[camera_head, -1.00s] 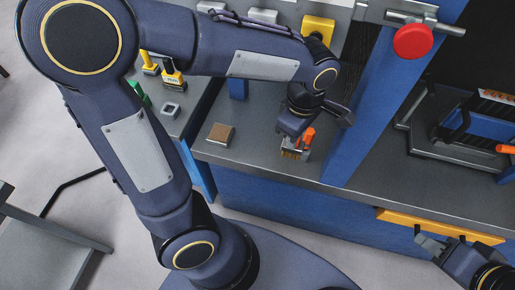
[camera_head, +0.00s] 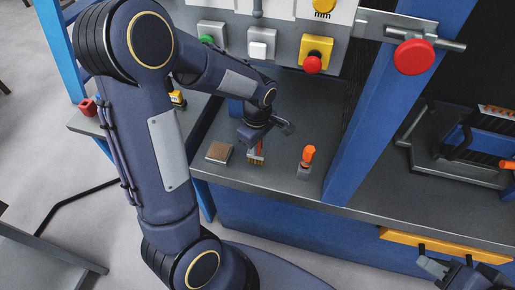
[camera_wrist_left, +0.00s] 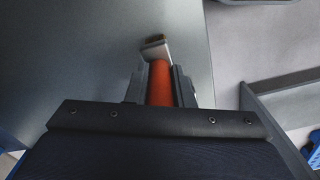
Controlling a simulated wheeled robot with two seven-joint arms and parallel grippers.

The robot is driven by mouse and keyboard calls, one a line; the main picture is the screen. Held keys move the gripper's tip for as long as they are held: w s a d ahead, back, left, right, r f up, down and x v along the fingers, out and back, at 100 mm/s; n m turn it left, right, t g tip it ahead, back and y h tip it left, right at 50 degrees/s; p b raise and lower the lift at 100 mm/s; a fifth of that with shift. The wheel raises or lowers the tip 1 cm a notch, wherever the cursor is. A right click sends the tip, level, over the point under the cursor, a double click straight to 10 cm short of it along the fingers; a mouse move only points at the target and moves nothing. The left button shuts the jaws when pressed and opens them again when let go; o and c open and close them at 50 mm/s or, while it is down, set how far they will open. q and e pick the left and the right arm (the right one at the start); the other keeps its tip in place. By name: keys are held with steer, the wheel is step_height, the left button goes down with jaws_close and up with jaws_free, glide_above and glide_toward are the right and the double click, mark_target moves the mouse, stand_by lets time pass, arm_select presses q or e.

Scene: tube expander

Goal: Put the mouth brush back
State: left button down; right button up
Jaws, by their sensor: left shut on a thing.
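The mouth brush (camera_head: 255,155), with pale bristles and an orange handle, is in my left gripper (camera_head: 262,133) over the grey workbench. Its bristles point down, near the front edge; I cannot tell whether they touch the bench. In the left wrist view the orange handle (camera_wrist_left: 160,84) lies between both fingers, with the metal-and-brown head beyond. Another orange-handled tool (camera_head: 308,156) stands upright in a small grey block (camera_head: 304,172) to the right. My right gripper (camera_head: 432,266) is at the lower right, its jaw gap unclear.
A brown square pad (camera_head: 219,152) lies left of the brush. A blue post (camera_head: 378,110) stands to the right. Behind are a yellow box with a red button (camera_head: 313,60) and a white button (camera_head: 257,50). A red block (camera_head: 88,107) sits far left.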

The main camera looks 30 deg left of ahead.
arm_select(q)
steer(key=shift+f, duration=0.9)
steer(key=shift+f, duration=0.2)
steer(key=c, duration=1.3)
jaws_free()
steer(key=shift+o, duration=0.2)
